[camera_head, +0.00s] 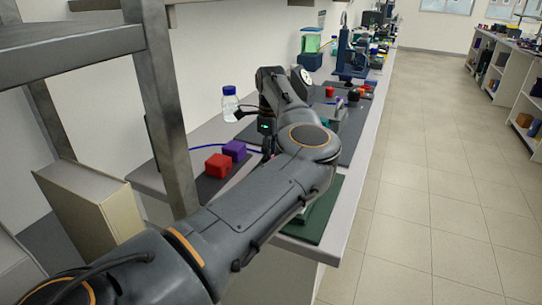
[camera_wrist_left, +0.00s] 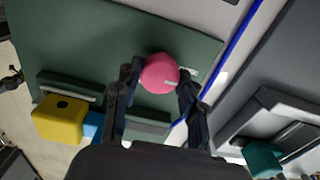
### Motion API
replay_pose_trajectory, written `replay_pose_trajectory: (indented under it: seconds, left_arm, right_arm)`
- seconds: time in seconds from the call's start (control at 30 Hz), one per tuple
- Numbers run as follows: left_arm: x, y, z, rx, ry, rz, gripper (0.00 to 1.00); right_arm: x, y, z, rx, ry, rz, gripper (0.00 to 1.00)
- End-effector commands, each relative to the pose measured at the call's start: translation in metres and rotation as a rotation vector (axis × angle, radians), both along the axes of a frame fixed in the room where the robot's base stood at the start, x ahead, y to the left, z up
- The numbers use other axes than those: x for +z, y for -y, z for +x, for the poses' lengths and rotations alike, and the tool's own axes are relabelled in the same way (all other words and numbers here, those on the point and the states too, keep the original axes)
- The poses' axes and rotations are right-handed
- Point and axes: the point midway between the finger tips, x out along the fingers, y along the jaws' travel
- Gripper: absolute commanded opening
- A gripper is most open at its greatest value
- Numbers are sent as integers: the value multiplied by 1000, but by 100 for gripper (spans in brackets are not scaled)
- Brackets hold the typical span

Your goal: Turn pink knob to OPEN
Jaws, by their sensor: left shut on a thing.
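The pink knob (camera_wrist_left: 160,73) is round with a small pale mark on its right side. It shows in the left wrist view on a dark green panel (camera_wrist_left: 70,35). My left gripper (camera_wrist_left: 158,80) has one finger on each side of the knob and is shut on it. In the head view my left arm reaches across the bench and hides the knob and most of the gripper. A corner of the green panel (camera_head: 318,228) shows beneath the arm. I cannot read any OPEN label. My right gripper is in neither view.
A yellow block (camera_wrist_left: 58,118) and a teal block (camera_wrist_left: 263,160) lie near the panel. A blue tube (camera_wrist_left: 232,55) runs beside it. On the bench are a red block (camera_head: 218,166), a purple block (camera_head: 234,150) and a clear bottle (camera_head: 230,105). A grey frame post (camera_head: 165,110) stands left of my arm.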

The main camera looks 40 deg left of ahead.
Motion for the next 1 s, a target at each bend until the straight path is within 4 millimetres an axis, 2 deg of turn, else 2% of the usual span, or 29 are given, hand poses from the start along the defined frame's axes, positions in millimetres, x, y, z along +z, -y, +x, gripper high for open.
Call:
replay_pose_trajectory:
  seconds: [0.03, 0.07, 0.17, 0.57, 0.67, 1.0]
  left_arm:
    - [1, -1, 0, 2, 3, 2, 9]
    - [1, -1, 0, 2, 3, 2, 42]
    - [1, -1, 0, 2, 3, 2, 63]
    - [6, 0, 0, 0, 3, 0, 63]
    - [19, 0, 1, 0, 4, 0, 63]
    - [90, -1, 1, 0, 5, 1, 63]
  right_arm:
    - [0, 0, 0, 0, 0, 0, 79]
    - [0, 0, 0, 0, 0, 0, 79]
    - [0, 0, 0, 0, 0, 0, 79]
    - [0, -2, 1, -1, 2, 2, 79]
    - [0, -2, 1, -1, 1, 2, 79]
    - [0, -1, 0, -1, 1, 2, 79]
